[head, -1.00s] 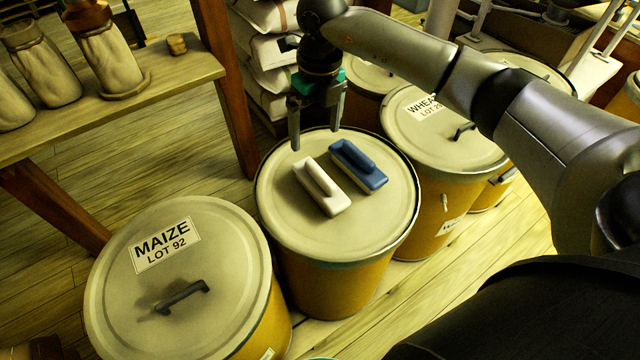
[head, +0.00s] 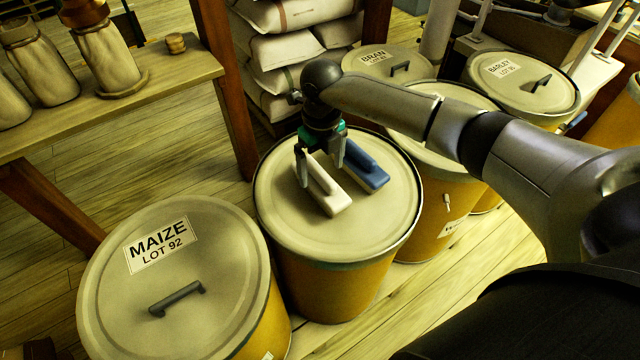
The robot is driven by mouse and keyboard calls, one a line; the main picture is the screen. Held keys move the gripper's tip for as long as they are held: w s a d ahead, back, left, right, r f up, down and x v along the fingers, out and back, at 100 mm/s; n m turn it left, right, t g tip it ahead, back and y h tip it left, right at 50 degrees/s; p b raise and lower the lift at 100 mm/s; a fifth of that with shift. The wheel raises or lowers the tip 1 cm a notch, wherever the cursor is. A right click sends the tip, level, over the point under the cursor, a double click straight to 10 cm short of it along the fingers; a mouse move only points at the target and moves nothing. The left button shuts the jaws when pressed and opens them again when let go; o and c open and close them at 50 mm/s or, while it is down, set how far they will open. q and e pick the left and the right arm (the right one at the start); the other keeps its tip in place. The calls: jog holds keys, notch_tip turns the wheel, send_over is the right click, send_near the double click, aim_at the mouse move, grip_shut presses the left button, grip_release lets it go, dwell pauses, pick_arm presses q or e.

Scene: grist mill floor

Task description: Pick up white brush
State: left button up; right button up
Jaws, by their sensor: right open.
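The white brush (head: 328,190) lies on the lid of the middle drum (head: 290,225), its long side running from upper left to lower right. A blue brush (head: 366,172) lies just to its right on the same lid. My right gripper (head: 320,176) is open and points down over the upper part of the white brush. One finger is at the brush's left side, the other is between the white and blue brushes. Whether the fingers touch either brush cannot be told. The gripper hides the far ends of both brushes. My left gripper is out of view.
The maize drum (head: 105,290) stands at the front left. The bran drum (head: 365,64), the barley drum (head: 505,95) and another drum stand at the right and back. Stacked sacks (head: 275,55) and a wooden bench (head: 160,92) with jars stand behind and left.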

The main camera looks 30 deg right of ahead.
notch_tip(320, 180, down, 3)
jog(key=shift+s+a+r, duration=0.1)
jog(key=shift+b, duration=0.3)
jog(key=c, duration=1.2)
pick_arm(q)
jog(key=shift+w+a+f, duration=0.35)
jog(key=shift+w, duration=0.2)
pick_arm(e)
jog(key=c, duration=0.3)
